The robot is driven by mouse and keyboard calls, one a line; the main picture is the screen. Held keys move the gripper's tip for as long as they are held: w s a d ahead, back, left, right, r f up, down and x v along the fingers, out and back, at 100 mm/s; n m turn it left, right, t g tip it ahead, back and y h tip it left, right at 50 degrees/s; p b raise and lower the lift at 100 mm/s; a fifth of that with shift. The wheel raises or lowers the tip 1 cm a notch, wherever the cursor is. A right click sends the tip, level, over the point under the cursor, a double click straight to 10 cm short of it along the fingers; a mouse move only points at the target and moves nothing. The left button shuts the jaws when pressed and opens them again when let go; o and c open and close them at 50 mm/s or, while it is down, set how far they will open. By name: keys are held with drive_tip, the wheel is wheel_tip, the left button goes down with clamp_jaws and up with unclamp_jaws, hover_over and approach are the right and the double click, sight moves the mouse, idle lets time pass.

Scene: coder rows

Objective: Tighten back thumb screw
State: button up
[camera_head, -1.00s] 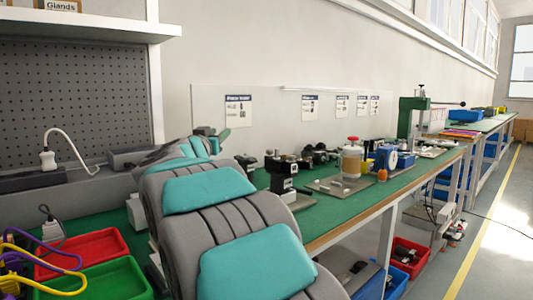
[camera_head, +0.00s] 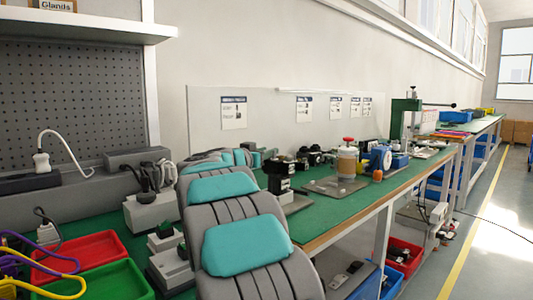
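No thumb screw can be made out. A black device (camera_head: 278,178) with a white label stands on the green bench, just right of my arm. My grey and teal arm (camera_head: 225,210) fills the lower middle and bends away over the bench. Its far end (camera_head: 256,159) shows small and partly hidden behind the nearer links, left of the black device. My gripper's fingers cannot be made out there, nor whether it holds anything.
Pale boxes with black tops (camera_head: 152,211) stand left of my arm, beside a red tray (camera_head: 80,258) and green tray (camera_head: 115,282). A red-capped jar (camera_head: 347,162) and a blue-and-white device (camera_head: 381,158) stand further right. The floor aisle (camera_head: 490,230) is clear.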

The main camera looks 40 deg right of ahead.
clamp_jaws()
idle(0.3)
drive_tip(key=shift+w+d+r+g+p, duration=0.1)
drive_tip(key=shift+r+g+p, duration=0.25)
drive_tip(key=shift+p, duration=0.9)
drive_tip(key=g+p, duration=0.1)
drive_tip(key=p, duration=0.2)
drive_tip(key=shift+f+m, duration=0.1)
drive_tip(key=shift+m, duration=0.3)
drive_tip(key=shift+h+p, duration=0.4)
drive_tip(key=shift+p, duration=0.15)
drive_tip(key=shift+w+f+m+g, duration=0.15)
drive_tip(key=shift+f+m+g, duration=0.2)
drive_tip(key=shift+m+g, duration=0.5)
drive_tip(key=shift+r+m+g+h, duration=0.15)
drive_tip(key=shift+m+g, duration=0.5)
drive_tip(key=shift+g, duration=0.45)
drive_tip(key=shift+f+m+g+h, duration=0.15)
drive_tip(key=shift+m+g, duration=0.45)
drive_tip(key=shift+g, duration=0.5)
drive_tip(key=shift+s+r, duration=0.1)
drive_tip(key=shift+s, duration=0.1)
